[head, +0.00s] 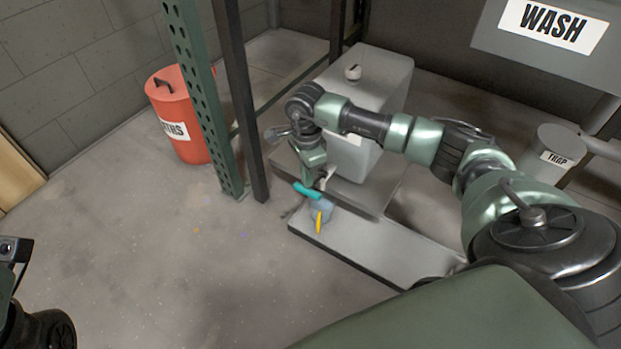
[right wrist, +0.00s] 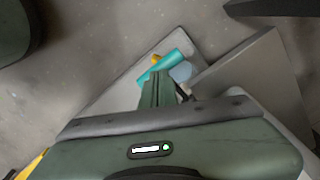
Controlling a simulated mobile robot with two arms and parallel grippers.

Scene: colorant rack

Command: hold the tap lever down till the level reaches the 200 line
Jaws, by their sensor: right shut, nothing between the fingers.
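The tap lever (head: 307,190) is a teal bar at the front of a grey tank (head: 385,85). My right gripper (head: 318,178) is shut and empty, with its tips right at the lever; I cannot tell whether they touch it or how far it is pressed. The lever also shows at the fingertips in the right wrist view (right wrist: 166,66). A small bluish clear jug (head: 321,210) with a yellow handle (head: 319,223) stands below the lever on a grey platform (head: 350,244). Its level and 200 line are too small to read. My left gripper's fingers are not visible.
A green perforated post (head: 203,100) and a dark post (head: 240,100) stand left of the tank. A red bin (head: 180,115) is behind them. A WASH basin (head: 545,50) and a TRAP pot (head: 553,153) are at right. The floor at left is clear.

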